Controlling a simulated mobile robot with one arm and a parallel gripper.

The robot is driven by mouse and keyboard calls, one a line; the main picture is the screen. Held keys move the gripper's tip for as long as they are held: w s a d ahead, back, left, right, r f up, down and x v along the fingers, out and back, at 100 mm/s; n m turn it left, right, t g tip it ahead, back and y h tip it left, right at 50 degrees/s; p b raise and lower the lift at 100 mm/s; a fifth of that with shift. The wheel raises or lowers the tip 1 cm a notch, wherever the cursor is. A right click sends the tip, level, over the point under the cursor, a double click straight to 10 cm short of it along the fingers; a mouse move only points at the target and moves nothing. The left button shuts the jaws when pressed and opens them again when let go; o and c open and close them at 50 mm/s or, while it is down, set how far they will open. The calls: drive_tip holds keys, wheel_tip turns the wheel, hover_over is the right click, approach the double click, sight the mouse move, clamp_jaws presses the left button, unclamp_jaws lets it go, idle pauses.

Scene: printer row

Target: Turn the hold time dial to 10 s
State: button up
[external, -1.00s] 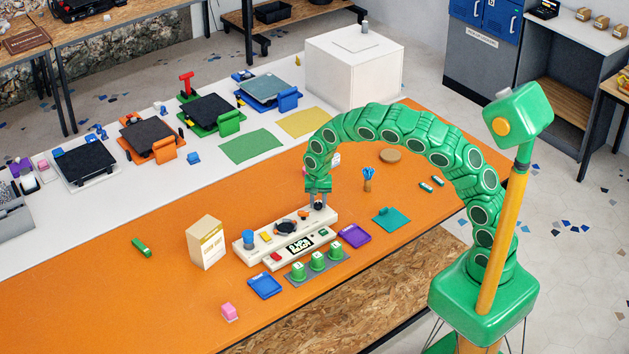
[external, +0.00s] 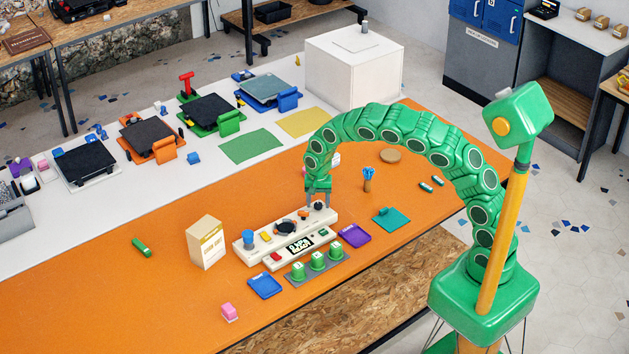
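A long white control panel (external: 268,254) lies on the orange tabletop. It carries a small display (external: 300,245) whose digits I cannot read for certain. A small dark knob (external: 318,206) sits at the panel's right end, and a larger dark round dial (external: 286,227) sits near its middle. No label shows which one is the hold time dial, and their settings are too small to read. My gripper (external: 318,204) points down at the right end, fingers apart on either side of the small knob. Whether they touch it is unclear.
Green buttons (external: 317,260) stand in front of the panel, between a blue tray (external: 265,286) and a purple tray (external: 355,236). A cream box (external: 206,242) stands left of the panel. A cup of blue-topped tools (external: 368,181) stands behind right. The left orange tabletop is mostly clear.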

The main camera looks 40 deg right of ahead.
sight(318, 204)
wheel_tip(318, 204, up, 7)
drive_tip(key=shift+f, duration=0.2)
drive_tip(key=shift+r, duration=0.6)
